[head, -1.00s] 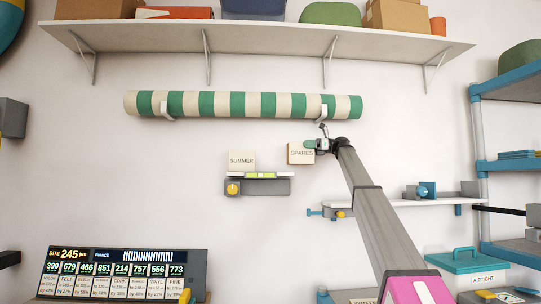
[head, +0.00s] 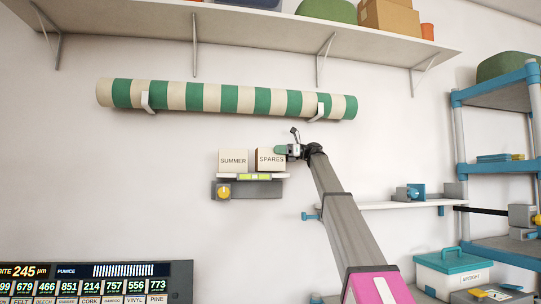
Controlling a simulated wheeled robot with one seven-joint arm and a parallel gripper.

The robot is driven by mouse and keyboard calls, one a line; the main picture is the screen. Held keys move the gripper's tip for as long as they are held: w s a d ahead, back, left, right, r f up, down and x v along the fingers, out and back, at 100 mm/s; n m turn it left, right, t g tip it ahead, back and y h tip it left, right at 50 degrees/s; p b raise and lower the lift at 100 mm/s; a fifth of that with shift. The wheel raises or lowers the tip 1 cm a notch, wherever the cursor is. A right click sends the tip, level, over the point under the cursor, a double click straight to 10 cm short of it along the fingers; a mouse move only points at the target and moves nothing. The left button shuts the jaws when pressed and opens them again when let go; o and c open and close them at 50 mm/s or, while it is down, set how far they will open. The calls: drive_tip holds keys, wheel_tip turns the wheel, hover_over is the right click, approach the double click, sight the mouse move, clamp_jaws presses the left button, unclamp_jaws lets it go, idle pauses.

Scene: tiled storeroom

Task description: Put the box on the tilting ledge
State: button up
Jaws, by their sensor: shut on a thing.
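The SPARES box (head: 270,160) is a small cream box with a brown side. My gripper (head: 287,151) is shut on its right side. It is upright over the right half of the tilting ledge (head: 279,176), a thin white board with a green level vial (head: 255,177). The box's underside is at or just above the board; I cannot tell if they touch. A cream SUMMER box (head: 233,160) stands on the ledge's left half, a narrow gap from the SPARES box. The board looks close to level. Its grey bracket (head: 255,190) carries a yellow knob (head: 223,192).
A striped green and cream roll (head: 230,97) hangs on brackets above the boxes. A long loaded shelf (head: 250,28) runs higher up. Another white shelf (head: 375,205) is at right, behind my arm. A display board (head: 95,282) is at lower left.

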drive_tip(key=shift+f, duration=0.45)
drive_tip(key=shift+d, duration=0.1)
drive_tip(key=o, duration=1.1)
drive_tip(key=v, duration=1.2)
drive_tip(key=shift+r, duration=0.1)
